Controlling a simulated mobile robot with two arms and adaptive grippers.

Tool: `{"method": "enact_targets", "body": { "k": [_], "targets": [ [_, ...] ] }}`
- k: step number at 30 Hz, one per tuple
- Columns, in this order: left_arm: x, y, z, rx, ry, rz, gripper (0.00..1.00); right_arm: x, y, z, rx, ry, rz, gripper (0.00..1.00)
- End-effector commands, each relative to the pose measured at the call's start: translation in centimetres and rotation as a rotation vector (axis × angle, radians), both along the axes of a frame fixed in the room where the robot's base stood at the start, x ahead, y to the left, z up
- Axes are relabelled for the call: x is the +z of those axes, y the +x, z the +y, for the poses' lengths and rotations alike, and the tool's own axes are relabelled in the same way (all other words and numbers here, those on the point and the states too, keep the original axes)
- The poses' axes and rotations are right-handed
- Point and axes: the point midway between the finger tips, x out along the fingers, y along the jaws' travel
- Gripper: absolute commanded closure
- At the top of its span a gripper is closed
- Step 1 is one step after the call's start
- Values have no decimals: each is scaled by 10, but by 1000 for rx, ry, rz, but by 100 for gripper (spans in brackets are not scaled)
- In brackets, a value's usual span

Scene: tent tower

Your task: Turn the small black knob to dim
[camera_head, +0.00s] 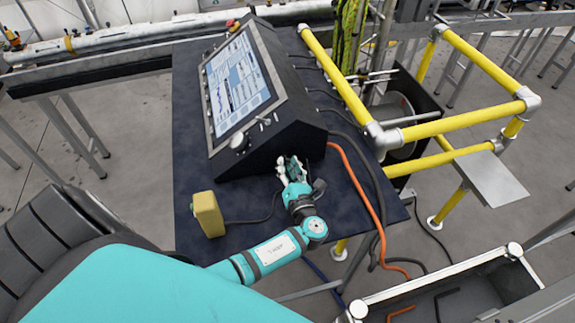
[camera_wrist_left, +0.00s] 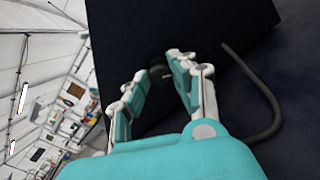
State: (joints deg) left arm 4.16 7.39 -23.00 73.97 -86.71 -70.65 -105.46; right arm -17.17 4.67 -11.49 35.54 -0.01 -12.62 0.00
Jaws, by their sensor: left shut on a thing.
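The black console (camera_head: 265,150) with a lit screen stands on the dark table. My left gripper (camera_head: 292,165) is at the console's near side face, low down, close to the table top. In the left wrist view, its two fingers (camera_wrist_left: 161,72) close around a small black knob (camera_wrist_left: 158,69) on the dark panel. The fingertips hide part of the knob, and its turn angle cannot be read. In the head view the knob is hidden behind the gripper. My right gripper is not in view.
A yellow box (camera_head: 208,214) with a black cable stands on the table (camera_head: 190,170) left of my gripper. An orange cable (camera_head: 362,185) and black cables run right of the console. Yellow railings (camera_head: 345,85) stand beyond the table's right edge.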

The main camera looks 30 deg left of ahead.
Motion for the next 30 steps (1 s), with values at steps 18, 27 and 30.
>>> {"method": "enact_targets", "body": {
  "k": [18, 27, 30],
  "targets": [
    [-2, -1, -1, -3, 376, 447, 100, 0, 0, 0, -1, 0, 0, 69],
    [-3, -1, -1, -3, 536, 637, 100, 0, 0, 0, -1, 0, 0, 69],
    [-3, -1, -1, -3, 577, 685, 100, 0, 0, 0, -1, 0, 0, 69]
  ]
}}
